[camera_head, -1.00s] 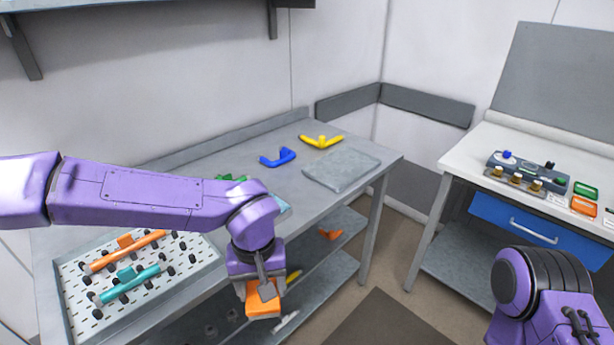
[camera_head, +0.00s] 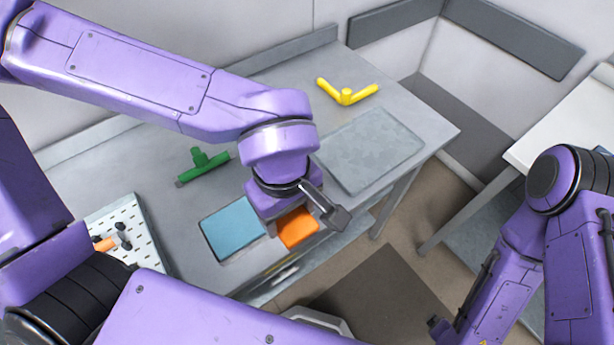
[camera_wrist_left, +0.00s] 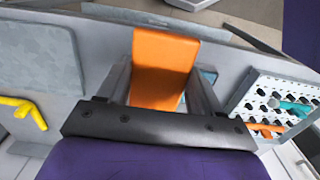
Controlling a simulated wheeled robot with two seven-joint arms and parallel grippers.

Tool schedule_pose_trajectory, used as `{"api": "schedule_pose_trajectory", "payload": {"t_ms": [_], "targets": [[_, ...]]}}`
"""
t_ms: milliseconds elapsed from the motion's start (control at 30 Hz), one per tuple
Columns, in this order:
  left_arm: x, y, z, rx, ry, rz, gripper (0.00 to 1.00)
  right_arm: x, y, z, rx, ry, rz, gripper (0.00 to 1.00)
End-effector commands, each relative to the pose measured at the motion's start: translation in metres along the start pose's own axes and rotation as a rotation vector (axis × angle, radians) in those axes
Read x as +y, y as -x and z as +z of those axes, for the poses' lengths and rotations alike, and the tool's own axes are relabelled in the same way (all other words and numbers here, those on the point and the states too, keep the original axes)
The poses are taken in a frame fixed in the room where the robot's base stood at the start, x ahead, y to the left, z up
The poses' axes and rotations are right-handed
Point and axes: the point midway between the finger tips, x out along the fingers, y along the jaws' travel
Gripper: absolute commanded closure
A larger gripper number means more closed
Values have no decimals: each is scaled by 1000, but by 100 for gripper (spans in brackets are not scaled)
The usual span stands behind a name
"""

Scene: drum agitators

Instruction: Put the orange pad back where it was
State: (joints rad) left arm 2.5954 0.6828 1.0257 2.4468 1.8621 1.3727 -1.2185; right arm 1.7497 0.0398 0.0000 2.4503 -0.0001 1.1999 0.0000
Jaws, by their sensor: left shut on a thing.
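The orange pad (camera_head: 298,228) is held in my left gripper (camera_head: 285,222), at the front edge of the grey table and just right of a light blue pad (camera_head: 232,228). In the left wrist view the orange pad (camera_wrist_left: 163,68) stands out between the two fingers of my left gripper (camera_wrist_left: 160,85), which are shut on its sides. I cannot tell whether the pad touches the table. The light blue pad lies flat on the table; most of it is hidden behind the gripper in the left wrist view. My right arm shows at the right, but its gripper is out of view.
A green handle (camera_head: 203,166) and a yellow handle (camera_head: 346,93) lie farther back on the table. A bare grey plate (camera_head: 370,150) lies at the right end. A white perforated board (camera_head: 140,232) is at the left, partly behind my arm. A white table (camera_head: 570,130) stands at right.

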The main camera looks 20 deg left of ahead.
Motion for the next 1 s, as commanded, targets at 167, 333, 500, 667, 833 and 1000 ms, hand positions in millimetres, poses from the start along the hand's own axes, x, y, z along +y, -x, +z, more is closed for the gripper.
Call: {"api": "schedule_pose_trajectory", "payload": {"t_ms": [167, 333, 500, 667, 833, 1000], "targets": [[39, -20, -37, 0, 2, -6, 68, 1, 13, -5, -1, 0, 0, 4], [65, -56, -62, 0, -2, -5, 68, 2, 17, -7, 0, 0, 0, 4], [77, -76, -74, 1, -3, -3, 68, 2, 19, -8, 0, 0, 0, 4], [83, -100, -80, 2, -9, -5, 68, 2, 26, -11, 0, 0, 0, 4], [84, -118, -81, 1, -5, 0, 68, 2, 28, -12, 0, 0, 0, 4], [84, -118, -81, 1, -5, 1, 68, 2, 27, -11, 1, 0, 0, 4]]}}
